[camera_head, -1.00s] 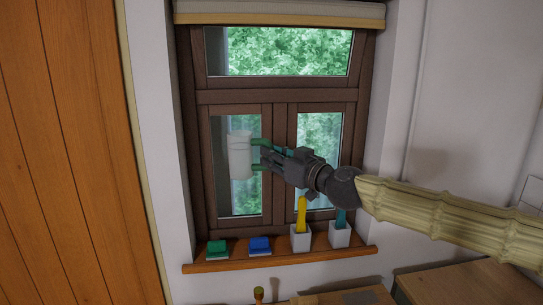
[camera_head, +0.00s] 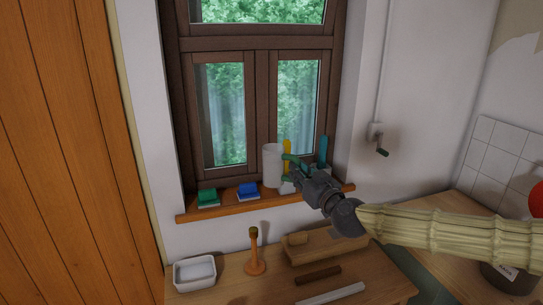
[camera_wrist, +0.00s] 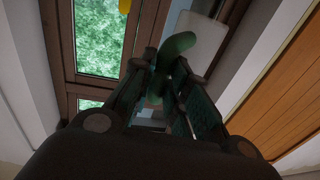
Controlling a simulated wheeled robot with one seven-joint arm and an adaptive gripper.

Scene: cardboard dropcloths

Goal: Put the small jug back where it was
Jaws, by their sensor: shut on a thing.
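The small jug (camera_head: 272,167) is a white cylinder with a green handle (camera_head: 288,157). It looks upright in the head view, low before the window at the sill (camera_head: 232,206); I cannot tell whether its base touches the sill. My gripper (camera_head: 298,169) is at its right side, shut on the handle. In the wrist view the green handle (camera_wrist: 178,44) lies between the fingers of my gripper (camera_wrist: 160,85), and the white jug body (camera_wrist: 204,38) is beyond, partly hidden by a finger.
A green block (camera_head: 208,197) and a blue block (camera_head: 247,191) lie on the sill, left of the jug. A yellow item (camera_head: 287,147) and a teal item (camera_head: 323,150) stand close on the right. Below are a white dish (camera_head: 195,275), a wooden stand (camera_head: 254,262) and bars.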

